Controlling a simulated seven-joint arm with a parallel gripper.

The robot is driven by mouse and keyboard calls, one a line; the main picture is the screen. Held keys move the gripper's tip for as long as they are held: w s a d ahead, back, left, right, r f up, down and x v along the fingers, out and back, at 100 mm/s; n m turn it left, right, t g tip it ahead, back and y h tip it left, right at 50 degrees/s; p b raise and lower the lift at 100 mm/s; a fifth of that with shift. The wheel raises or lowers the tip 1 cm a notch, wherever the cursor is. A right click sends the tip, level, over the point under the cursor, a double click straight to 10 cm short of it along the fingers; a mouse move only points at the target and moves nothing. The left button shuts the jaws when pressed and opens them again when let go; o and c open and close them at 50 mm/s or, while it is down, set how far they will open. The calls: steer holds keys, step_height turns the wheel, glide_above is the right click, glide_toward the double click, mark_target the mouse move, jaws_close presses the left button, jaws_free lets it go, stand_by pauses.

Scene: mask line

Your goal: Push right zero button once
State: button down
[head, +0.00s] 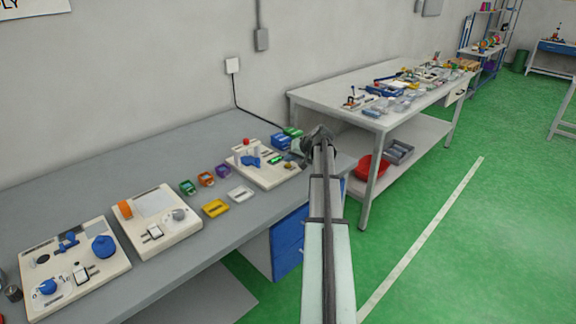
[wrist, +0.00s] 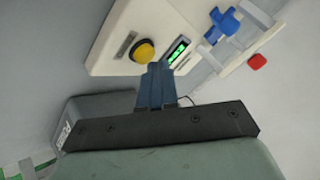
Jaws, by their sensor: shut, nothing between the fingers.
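The round yellow button (wrist: 144,51) sits in a dark ring on a cream panel (wrist: 104,46) in the wrist view; I take it to be the right zero button, though no label on it is readable. A lit green display (wrist: 178,54) is to its right. My gripper (wrist: 155,67) is shut and empty. Its fingertips appear just below and right of the button, between it and the display; I cannot tell whether they touch the panel. In the head view the panel (head: 245,174) is at the far right end of the near table, with my gripper (head: 303,152) over its right side.
A blue cross-shaped handle (wrist: 222,24) and a red knob (wrist: 257,61) stand beyond the display. Small green, orange, purple, yellow and white trays (head: 241,193) lie left of the panel. Two other cream panels (head: 182,244) are farther left. A second table (head: 330,98) stands behind.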

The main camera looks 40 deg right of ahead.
mark_target(290, 165)
steer(key=shift+f, duration=0.4)
stand_by(0.4)
steer(key=shift+r, duration=0.9)
steer(key=shift+r, duration=2.5)
